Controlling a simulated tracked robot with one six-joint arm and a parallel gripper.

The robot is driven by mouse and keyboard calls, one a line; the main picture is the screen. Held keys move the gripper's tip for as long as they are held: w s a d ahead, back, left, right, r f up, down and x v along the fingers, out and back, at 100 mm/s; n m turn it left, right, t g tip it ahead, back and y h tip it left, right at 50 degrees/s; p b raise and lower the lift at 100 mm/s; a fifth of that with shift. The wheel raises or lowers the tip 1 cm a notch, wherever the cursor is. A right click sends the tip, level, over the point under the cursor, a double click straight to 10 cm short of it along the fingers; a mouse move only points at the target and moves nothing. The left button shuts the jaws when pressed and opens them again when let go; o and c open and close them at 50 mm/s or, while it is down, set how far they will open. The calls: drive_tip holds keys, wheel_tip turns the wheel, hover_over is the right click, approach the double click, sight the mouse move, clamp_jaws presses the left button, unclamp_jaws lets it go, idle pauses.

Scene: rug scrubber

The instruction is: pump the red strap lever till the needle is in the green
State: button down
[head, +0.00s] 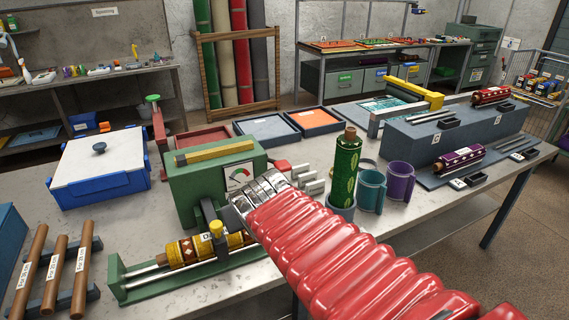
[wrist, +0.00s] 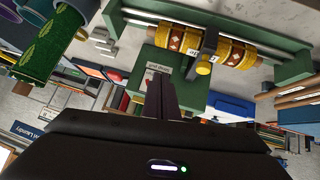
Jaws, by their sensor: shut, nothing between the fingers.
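A red upright lever with a green knob (head: 157,124) stands at the far left of the green press (head: 190,190) in the head view. A smaller red block (head: 281,166) shows at the press's right side. I cannot tell which is the strap lever. The gauge (head: 239,176) on the press has a white dial with red and green; the needle is too small to read. My gripper (wrist: 160,84) is shut and empty in the wrist view, pointing at the green press body (wrist: 196,92). In the head view its fingers are hidden behind my arm's silver cuff.
A yellow patterned roll (head: 183,251) lies in a green cradle with a yellow knob (head: 216,228). A green patterned roll (head: 344,165) stands right of my arm beside cups (head: 371,190). A blue-and-white box (head: 100,165) and wooden rods (head: 57,262) are at left.

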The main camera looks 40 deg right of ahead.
drive_tip(key=w+d+r+t, duration=0.1)
drive_tip(key=w+d+t, duration=0.1)
drive_tip(key=d, duration=0.7)
drive_tip(key=w+d+r+t, duration=0.1)
drive_tip(key=d+t, duration=0.3)
drive_tip(key=d, duration=0.5)
drive_tip(key=shift+w+r, duration=0.4)
drive_tip(key=shift+w, duration=0.05)
drive_tip(key=shift+w, duration=0.1)
hover_over(285, 164)
drive_tip(key=s+a, duration=0.2)
wheel_tip(285, 164, down, 2)
drive_tip(key=f, duration=0.3)
drive_tip(key=shift+d+f, duration=0.15)
drive_tip(key=shift+d, duration=0.1)
drive_tip(key=shift+f, duration=0.6)
drive_tip(key=shift+a+f, duration=0.1)
